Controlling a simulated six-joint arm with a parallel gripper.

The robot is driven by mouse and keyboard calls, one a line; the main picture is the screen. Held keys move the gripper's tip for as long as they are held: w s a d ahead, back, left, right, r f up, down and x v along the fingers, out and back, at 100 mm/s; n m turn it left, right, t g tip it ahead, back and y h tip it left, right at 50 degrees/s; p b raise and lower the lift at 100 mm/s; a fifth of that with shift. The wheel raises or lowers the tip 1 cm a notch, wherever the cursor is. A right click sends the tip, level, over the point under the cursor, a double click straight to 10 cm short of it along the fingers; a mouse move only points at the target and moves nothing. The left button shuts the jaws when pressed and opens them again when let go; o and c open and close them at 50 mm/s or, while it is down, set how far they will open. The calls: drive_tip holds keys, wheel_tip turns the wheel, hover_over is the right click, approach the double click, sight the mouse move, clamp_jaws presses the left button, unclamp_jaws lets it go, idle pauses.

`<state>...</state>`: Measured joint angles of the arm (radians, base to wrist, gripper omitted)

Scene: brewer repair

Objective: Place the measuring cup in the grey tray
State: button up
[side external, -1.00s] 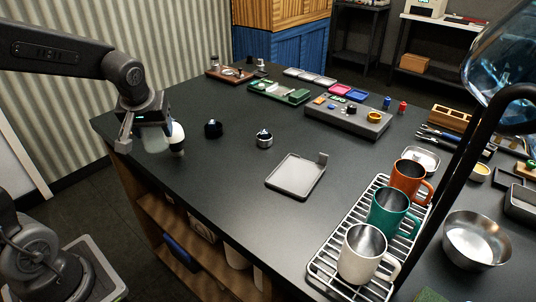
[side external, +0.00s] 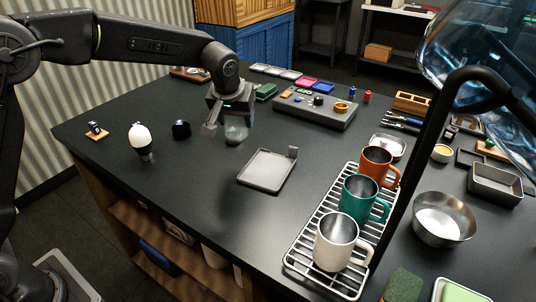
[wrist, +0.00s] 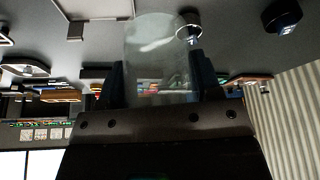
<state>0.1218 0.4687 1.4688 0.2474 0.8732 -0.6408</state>
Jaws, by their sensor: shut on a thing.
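My gripper (side external: 230,114) is shut on the clear measuring cup (side external: 237,131), which hangs over the table behind the grey tray. In the wrist view the cup (wrist: 160,50) sits between the two dark fingers (wrist: 158,82) and looks empty. The flat grey tray (side external: 265,170) has a low rim and a small upright tab at its back right corner. It lies empty on the dark table, in front and to the right of the cup. Part of the tray (wrist: 98,10) also shows at the top of the wrist view.
A black round part (side external: 181,130) and a white-topped bulb (side external: 140,137) stand left of my gripper. A wire rack (side external: 322,225) with orange, teal and cream mugs stands right of the tray. A grey control box (side external: 315,108) is behind. The table around the tray is clear.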

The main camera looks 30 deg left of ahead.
drive_tip(key=d+f, duration=0.1)
drive_tip(key=d, duration=0.1)
drive_tip(key=w+d+f, duration=0.1)
drive_tip(key=d+f, duration=0.1)
drive_tip(key=d, duration=0.1)
drive_tip(key=w+d+f, duration=0.1)
drive_tip(key=d+f, duration=0.1)
drive_tip(key=shift+d, duration=0.4)
drive_tip(key=shift+f, duration=1.9)
drive_tip(key=shift+f, duration=0.1)
drive_tip(key=shift+f, duration=0.15)
drive_tip(key=o, duration=0.9)
